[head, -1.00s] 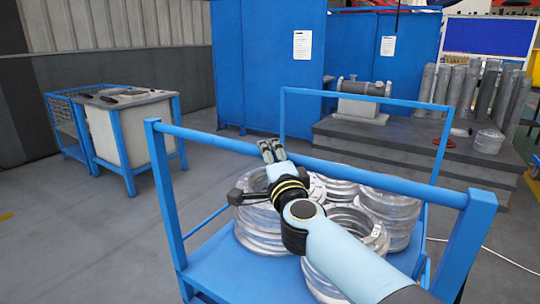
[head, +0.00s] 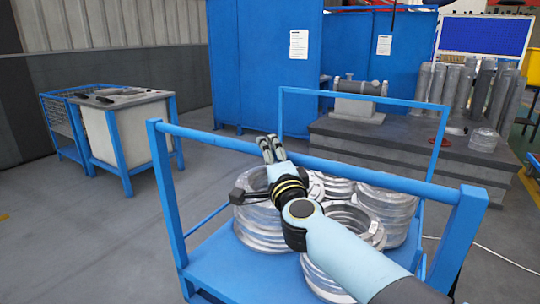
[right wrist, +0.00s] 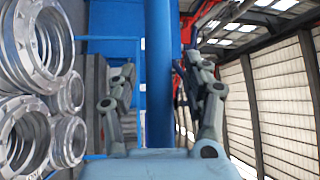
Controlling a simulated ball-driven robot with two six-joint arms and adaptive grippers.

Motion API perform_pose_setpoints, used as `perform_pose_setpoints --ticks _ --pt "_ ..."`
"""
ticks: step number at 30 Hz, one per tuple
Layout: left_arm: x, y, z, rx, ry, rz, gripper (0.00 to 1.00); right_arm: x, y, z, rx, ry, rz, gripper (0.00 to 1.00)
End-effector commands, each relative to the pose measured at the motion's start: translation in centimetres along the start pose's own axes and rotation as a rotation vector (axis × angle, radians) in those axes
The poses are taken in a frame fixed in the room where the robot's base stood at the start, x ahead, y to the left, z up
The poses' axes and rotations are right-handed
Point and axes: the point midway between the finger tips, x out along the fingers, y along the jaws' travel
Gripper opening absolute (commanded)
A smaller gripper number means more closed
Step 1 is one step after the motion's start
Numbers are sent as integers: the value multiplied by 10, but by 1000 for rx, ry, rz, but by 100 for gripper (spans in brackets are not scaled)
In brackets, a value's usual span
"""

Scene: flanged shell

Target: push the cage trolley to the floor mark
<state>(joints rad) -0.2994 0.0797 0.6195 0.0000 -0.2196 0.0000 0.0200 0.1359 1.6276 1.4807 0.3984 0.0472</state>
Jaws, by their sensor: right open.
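The cage trolley (head: 235,279) is a blue frame with a flat deck and a high push bar (head: 385,180) at its near end. It carries several stacks of shiny metal flanges (head: 262,225). My right gripper (head: 271,149) reaches over the deck to the push bar. In the right wrist view the bar (right wrist: 160,85) runs between the two spread fingers (right wrist: 162,92), with gaps at both sides. I cannot make out the floor mark with certainty; a small yellow patch (head: 4,217) lies at the left edge. My left gripper is not in view.
A blue-framed bin (head: 125,138) with tools on top stands at the left. Blue cabinets (head: 265,65) stand behind. A grey plinth (head: 375,140) with a machine part and upright cylinders (head: 465,90) is at the back right. Floor left of the trolley is clear.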

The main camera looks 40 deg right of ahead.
Motion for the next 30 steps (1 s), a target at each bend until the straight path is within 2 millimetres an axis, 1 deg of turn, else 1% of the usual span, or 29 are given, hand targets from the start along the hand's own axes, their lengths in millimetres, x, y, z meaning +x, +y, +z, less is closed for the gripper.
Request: perform_pose_setpoints --ticks 2,5,8,15,18,21,24,30 --pt "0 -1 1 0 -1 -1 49 -2 0 0 0 -1 1 50" --pt "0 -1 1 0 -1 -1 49 -12 1 0 0 -1 1 50" --pt "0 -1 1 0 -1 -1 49 -31 1 0 1 -1 3 50" --pt "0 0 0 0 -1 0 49 -85 1 0 0 1 3 50" --pt "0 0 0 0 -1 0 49 -102 1 0 0 2 2 50" --pt "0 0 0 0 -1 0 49 -113 1 0 0 2 2 50" --pt "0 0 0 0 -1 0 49 -119 0 -1 0 2 1 50" --pt "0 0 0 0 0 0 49 -120 0 -1 0 1 0 50"
